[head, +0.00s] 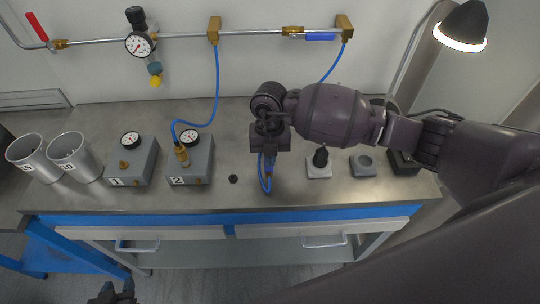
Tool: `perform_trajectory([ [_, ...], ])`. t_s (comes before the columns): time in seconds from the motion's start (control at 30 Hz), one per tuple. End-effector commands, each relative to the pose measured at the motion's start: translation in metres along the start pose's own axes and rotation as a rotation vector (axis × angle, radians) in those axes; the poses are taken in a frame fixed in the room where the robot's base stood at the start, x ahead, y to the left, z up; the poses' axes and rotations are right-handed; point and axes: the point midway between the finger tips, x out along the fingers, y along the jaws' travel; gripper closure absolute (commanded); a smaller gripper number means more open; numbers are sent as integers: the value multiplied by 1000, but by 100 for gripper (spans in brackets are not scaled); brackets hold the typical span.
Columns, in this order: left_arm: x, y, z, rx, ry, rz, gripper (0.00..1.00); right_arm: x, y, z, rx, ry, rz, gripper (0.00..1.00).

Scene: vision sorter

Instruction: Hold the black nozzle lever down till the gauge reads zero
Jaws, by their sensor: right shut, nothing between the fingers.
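My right gripper (270,158) is over the middle of the bench, pointing down, its arm reaching in from the right. It is shut just above a blue piece with a looped hose (265,184); any black nozzle lever there is hidden or too small to make out. The gauges are a round dial (138,44) on the wall pipe, one (130,139) on grey box 1 and one (189,137) on grey box 2; their readings are too small to tell. My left gripper (116,292) is at the bottom left edge, partly cut off, away from the bench.
A blue hose (216,85) runs from the wall pipe to a brass fitting (181,154) on box 2. Two grey cups (75,155) stand at the left. A small black nut (233,179), a white block (319,168) with a black knob and a grey block (363,166) sit on the bench.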

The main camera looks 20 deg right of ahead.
Motion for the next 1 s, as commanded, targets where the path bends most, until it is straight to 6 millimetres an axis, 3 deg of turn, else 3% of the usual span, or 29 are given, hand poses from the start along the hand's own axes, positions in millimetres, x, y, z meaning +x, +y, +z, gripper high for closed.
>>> perform_trajectory([
  [1.0, 2, 0, -6, 2, 10, 2, 62, 0, -1, -1, 1, 2, -3, 100],
])
